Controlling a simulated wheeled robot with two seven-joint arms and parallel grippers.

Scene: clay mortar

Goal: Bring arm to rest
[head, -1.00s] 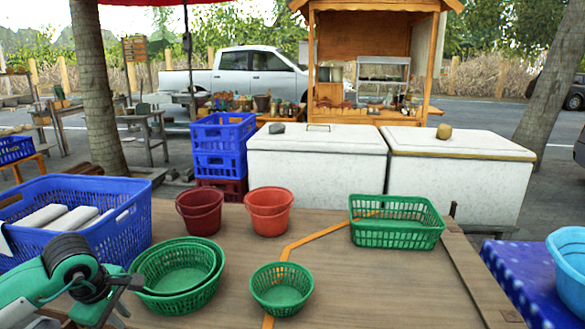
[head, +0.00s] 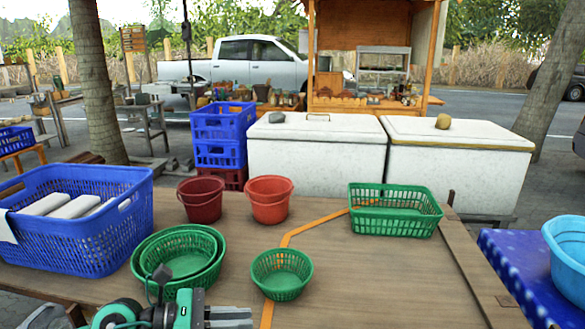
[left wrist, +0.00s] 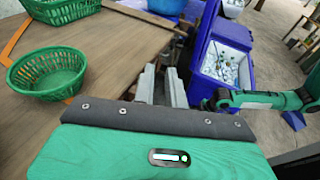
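My left gripper (head: 230,317) is at the bottom edge of the head view, over the near side of the wooden table (head: 370,280). Its two grey fingers also show in the left wrist view (left wrist: 161,85), side by side and close together, with nothing visible held. It is in front of the small round green basket (head: 282,275), apart from it. A green and black arm at the right of the left wrist view (left wrist: 262,101) appears to be my right one. Its dark end (left wrist: 215,101) is too small to read. The right gripper does not show clearly in the head view.
Nested green baskets (head: 180,255), a blue crate (head: 95,235) with white items, a dark red bucket (head: 201,201), an orange-red bucket (head: 270,201) and a green rectangular basket (head: 395,222) stand on the table. The table's right front is clear. A blue basin (head: 570,265) stands at right.

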